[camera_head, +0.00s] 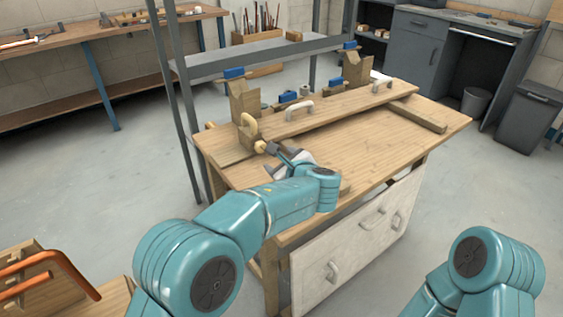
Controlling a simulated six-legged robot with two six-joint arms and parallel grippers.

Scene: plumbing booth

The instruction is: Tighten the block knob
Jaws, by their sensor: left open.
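A wooden block (243,103) stands at the left end of the workbench (345,150), with a blue piece (234,73) on top. A pale, curved piece (249,124) sits at its front. A small tan knob (260,146) shows low on the block's near side. My left gripper (268,148) is open with its tips right at this knob; whether they touch it or stand around it is too small to tell. My left wrist and arm hide part of the bench. My right gripper is out of view; only part of my right arm shows at lower right.
A long board (345,103) with white handles (299,109) lies across the back of the bench. A second wooden block (355,70) stands at its far end. A grey metal frame (177,100) rises behind the bench's left side. The bench top right of my gripper is mostly clear.

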